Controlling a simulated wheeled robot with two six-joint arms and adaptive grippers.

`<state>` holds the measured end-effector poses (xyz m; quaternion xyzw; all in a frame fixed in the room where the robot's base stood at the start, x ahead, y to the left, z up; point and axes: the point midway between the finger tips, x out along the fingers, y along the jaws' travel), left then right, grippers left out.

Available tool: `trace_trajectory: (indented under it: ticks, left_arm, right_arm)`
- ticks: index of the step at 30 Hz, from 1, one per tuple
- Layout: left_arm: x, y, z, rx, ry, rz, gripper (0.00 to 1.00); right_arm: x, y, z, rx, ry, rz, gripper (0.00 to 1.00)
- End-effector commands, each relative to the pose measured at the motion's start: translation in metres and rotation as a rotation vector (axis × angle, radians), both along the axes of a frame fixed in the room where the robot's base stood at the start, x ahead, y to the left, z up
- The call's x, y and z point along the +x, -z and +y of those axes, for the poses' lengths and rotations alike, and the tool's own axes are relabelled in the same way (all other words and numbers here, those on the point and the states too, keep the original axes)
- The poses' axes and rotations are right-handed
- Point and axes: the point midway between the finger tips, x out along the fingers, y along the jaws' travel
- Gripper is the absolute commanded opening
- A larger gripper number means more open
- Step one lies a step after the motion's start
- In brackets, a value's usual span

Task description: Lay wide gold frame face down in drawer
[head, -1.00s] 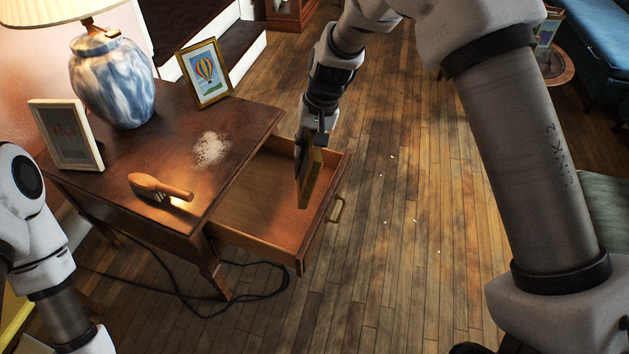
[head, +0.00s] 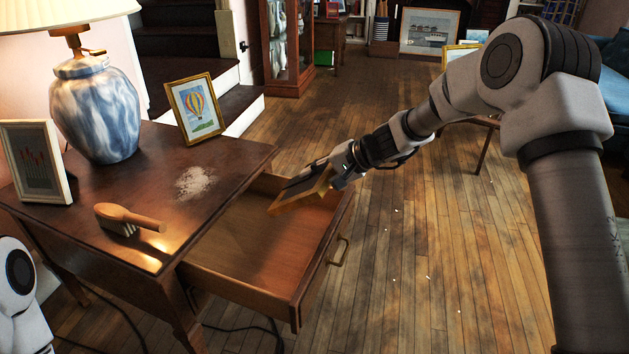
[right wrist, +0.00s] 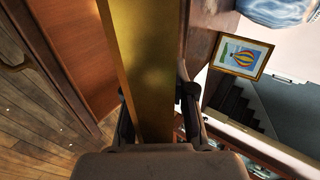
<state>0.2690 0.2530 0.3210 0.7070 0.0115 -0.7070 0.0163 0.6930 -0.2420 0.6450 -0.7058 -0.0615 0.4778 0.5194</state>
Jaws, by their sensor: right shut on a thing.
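My right gripper (head: 345,172) is shut on the wide gold frame (head: 302,188) and holds it tilted over the far part of the open drawer (head: 295,292). In the right wrist view the gold edge of the frame (right wrist: 140,60) runs between the two fingers (right wrist: 160,105). In the head view the frame's dark broad side faces up and left. I cannot tell whether its low edge touches the drawer. The visible drawer floor is bare. My left gripper is out of view; only part of my left arm shows at the lower left.
The side table (head: 130,185) holds a blue-white lamp (head: 95,110), a hot-air balloon picture (head: 195,108), a white-framed picture (head: 37,160), a brush (head: 128,220) and a patch of white powder (head: 194,183). The wooden floor right of the drawer (head: 430,270) is clear apart from white bits.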

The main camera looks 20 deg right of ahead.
Motion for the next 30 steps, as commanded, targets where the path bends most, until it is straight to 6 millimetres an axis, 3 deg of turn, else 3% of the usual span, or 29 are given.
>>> trace_trajectory:
  ticks: [3,14,30]
  left_arm:
    - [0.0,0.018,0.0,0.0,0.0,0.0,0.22]
    - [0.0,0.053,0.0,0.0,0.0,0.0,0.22]
    - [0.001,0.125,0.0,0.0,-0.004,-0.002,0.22]
  right_arm:
    - [0.008,0.015,0.009,-0.002,-0.002,-0.001,0.0]
    - [0.034,0.047,0.039,-0.002,-0.003,-0.001,0.0]
    - [0.044,0.121,0.05,-0.001,-0.001,0.001,0.0]
